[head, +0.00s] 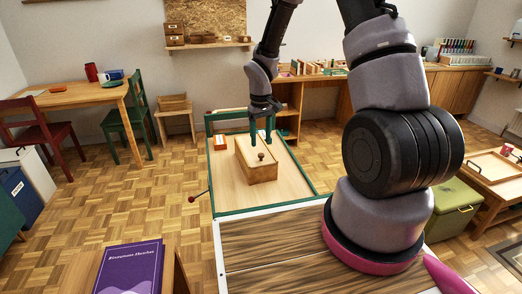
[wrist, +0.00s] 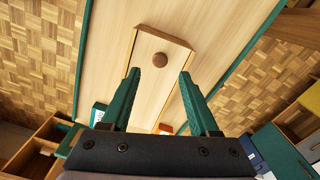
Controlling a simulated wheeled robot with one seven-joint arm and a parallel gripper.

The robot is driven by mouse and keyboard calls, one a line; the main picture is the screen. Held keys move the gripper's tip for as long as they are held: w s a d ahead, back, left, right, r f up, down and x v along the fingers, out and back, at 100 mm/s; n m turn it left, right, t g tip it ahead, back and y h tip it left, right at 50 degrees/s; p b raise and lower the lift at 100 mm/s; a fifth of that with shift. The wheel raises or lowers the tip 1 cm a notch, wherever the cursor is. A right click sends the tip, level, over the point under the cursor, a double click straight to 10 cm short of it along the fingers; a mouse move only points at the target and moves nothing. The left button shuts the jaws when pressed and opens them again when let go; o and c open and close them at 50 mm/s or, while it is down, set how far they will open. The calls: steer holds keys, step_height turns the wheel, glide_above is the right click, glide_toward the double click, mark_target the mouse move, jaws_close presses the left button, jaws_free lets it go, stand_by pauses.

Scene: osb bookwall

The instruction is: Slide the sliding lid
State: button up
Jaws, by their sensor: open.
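A long wooden box (head: 264,175) stands on a pale tabletop with a green rim (head: 222,198). In the wrist view the lid (wrist: 165,95) lies below my gripper, with the knob (wrist: 160,60) in line with the gap between the fingertips. My gripper (head: 261,146) is open and empty, with green fingers pointing down over the box. The fingertips (wrist: 159,74) appear apart from the knob. Their exact height above the lid is unclear.
A small orange-and-white object (head: 219,154) lies left of the box. A stick with a dark red ball end (head: 192,199) juts out at the tabletop's left. A purple book (head: 130,268) lies at the front left. Tabletop to the right of the box is clear.

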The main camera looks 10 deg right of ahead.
mark_target(261, 154)
step_height(261, 154, down, 5)
steer(key=shift+f, duration=0.15)
jaws_close()
stand_by(1.5)
